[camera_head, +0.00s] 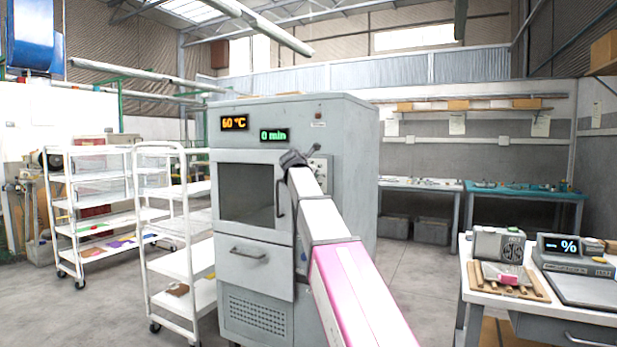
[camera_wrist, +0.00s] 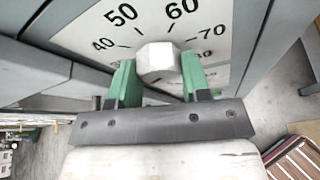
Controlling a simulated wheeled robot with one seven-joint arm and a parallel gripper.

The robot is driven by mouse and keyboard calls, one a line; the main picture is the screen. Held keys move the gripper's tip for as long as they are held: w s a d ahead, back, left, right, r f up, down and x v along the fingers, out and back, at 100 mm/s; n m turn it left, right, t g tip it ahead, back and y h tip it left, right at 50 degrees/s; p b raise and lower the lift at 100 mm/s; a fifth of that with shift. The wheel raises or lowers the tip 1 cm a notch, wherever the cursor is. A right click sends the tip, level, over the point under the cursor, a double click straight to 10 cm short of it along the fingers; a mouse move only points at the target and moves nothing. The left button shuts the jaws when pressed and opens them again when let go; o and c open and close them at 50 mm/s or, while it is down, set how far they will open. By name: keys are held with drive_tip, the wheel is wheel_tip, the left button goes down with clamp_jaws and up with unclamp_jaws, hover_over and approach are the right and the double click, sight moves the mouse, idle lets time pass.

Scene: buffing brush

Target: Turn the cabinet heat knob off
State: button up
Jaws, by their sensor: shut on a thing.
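The grey cabinet (camera_head: 340,130) stands in the middle of the head view, with a display reading 60 °C (camera_head: 234,123) and one reading 0 min (camera_head: 274,135). The heat knob (camera_wrist: 157,60) is a pale faceted knob on a white dial (camera_wrist: 215,20) in the wrist view. The dial shows 40, 50, 60 and 70. My gripper (camera_wrist: 157,75) has a green finger on each side of the knob and is shut on it. In the head view my gripper (camera_head: 293,158) is at the cabinet's control panel (camera_head: 320,168), and my arm hides the knob.
The cabinet door with its handle (camera_head: 280,198) is left of my gripper, above a drawer (camera_head: 250,262). White shelf trolleys (camera_head: 165,235) stand at left. A table (camera_head: 480,292) with devices stands at right. Open floor lies between the cabinet and the table.

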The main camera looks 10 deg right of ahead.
drive_tip(key=shift+n+g+h, duration=0.3)
drive_tip(key=shift+n+h, duration=0.1)
drive_tip(key=shift+n, duration=0.3)
drive_tip(key=o, duration=0.9)
drive_tip(key=v, duration=1)
drive_tip(key=shift+s+a+r, duration=0.15)
drive_tip(key=shift+s+a, duration=0.1)
drive_tip(key=shift+a, duration=0.05)
